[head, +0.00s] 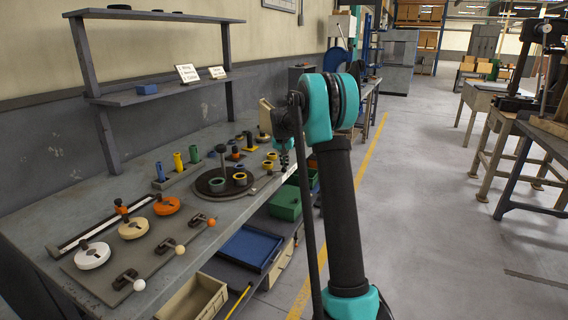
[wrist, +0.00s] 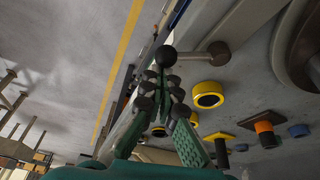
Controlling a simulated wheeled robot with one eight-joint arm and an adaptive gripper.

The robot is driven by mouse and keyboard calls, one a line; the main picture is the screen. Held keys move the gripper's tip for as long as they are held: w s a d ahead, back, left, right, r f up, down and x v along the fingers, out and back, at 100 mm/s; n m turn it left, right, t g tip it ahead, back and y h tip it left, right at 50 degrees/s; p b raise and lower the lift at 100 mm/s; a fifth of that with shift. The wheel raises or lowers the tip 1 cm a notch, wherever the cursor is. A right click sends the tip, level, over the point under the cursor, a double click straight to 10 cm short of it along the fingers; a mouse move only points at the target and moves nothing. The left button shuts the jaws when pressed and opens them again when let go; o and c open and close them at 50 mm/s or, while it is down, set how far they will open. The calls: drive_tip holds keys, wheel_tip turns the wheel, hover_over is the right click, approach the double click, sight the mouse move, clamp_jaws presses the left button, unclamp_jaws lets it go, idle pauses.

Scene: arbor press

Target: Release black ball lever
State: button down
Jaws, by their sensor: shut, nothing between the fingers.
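The black ball (wrist: 165,56) shows in the upper middle of the wrist view, at the end of a short grey lever arm (wrist: 198,57) that runs right to a round pivot. My gripper (wrist: 164,84) is shut and empty, its fingertips just below the ball in the picture. I cannot tell whether the tips touch the ball. In the head view my gripper (head: 284,158) hangs over the right edge area of the workbench, and the black ball cannot be made out there.
The workbench (head: 225,215) holds a dark round turntable (head: 212,188) with rings, coloured cylinders, and levers with white, cream and orange balls. Yellow rings (wrist: 208,94) lie near my gripper. A blue tray (head: 247,248) and a green bin (head: 285,203) sit below.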

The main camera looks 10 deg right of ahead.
drive_tip(key=shift+s, duration=0.25)
idle(0.6)
